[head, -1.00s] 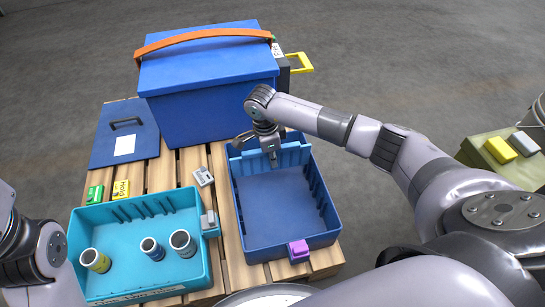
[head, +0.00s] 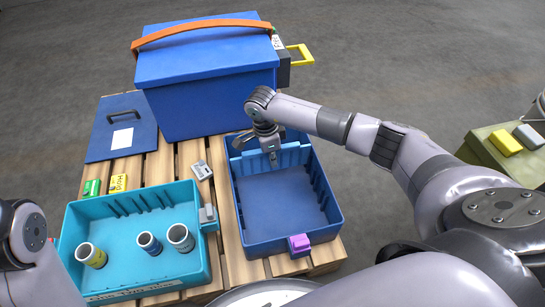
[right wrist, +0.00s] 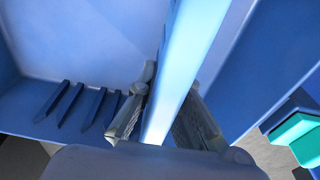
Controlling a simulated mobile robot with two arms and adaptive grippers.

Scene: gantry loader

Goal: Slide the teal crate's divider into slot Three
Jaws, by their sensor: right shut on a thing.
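The teal crate (head: 68,243) stands at the front left of the pallet, with several slot ribs on its far wall and three cups inside. To its right is a blue crate (head: 250,249) with ribs along its side walls. My right gripper (head: 273,161) points down into the far end of the blue crate. It is shut on a lighter blue divider (head: 294,156), which stands upright across that end; the panel also shows between the fingers in the right wrist view (right wrist: 184,70). I cannot tell how deep the divider sits or read slot numbers. My left gripper is out of frame.
A large blue box (head: 205,105) with an orange strap stands behind the crates. A blue lid-like panel (head: 105,148) lies at the back left. Small green and yellow blocks (head: 118,182) lie behind the teal crate. The blue crate's floor is clear.

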